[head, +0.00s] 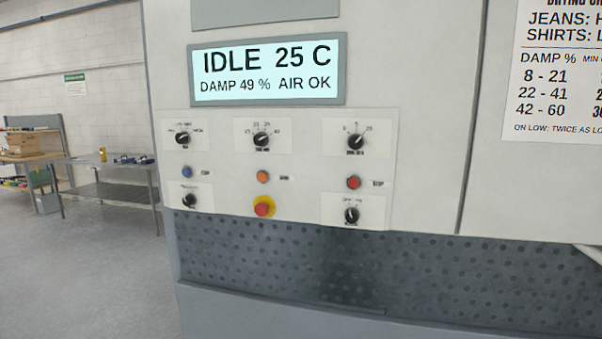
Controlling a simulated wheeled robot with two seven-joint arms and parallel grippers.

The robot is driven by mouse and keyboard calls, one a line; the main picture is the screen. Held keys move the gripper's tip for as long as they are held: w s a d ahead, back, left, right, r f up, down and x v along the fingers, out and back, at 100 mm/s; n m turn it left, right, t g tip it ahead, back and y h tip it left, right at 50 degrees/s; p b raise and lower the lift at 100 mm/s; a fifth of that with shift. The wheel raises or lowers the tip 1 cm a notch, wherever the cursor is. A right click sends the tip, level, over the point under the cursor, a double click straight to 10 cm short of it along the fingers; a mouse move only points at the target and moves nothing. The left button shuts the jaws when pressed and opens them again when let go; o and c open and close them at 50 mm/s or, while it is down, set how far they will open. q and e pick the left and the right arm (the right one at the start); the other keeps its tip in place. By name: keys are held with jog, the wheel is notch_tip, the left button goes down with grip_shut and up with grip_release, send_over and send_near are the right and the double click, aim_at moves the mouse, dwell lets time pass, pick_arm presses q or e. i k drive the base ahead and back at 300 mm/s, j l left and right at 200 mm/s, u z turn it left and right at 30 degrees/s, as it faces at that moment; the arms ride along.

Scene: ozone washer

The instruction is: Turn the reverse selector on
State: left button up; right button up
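The control panel (228,188) is on the front of a light grey machine. It has several black rotary knobs on white plates. The lower left knob (189,200) and the lower right knob (351,215) sit below the row of buttons. The upper left knob (183,139), upper middle knob (261,140) and upper right knob (355,141) sit above it. The small labels are too blurred to tell which knob is the reverse selector or how it is set. Neither gripper is in view.
A blue button (187,172), an orange button (263,177), a red button (353,183) and a red emergency stop (263,207) sit among the knobs. The display (267,71) reads IDLE 25 C, DAMP 49 %, AIR OK. A metal table (115,160) stands far left; the floor between is clear.

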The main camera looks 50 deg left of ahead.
aim_at(352, 214)
jog(key=u, duration=1.85)
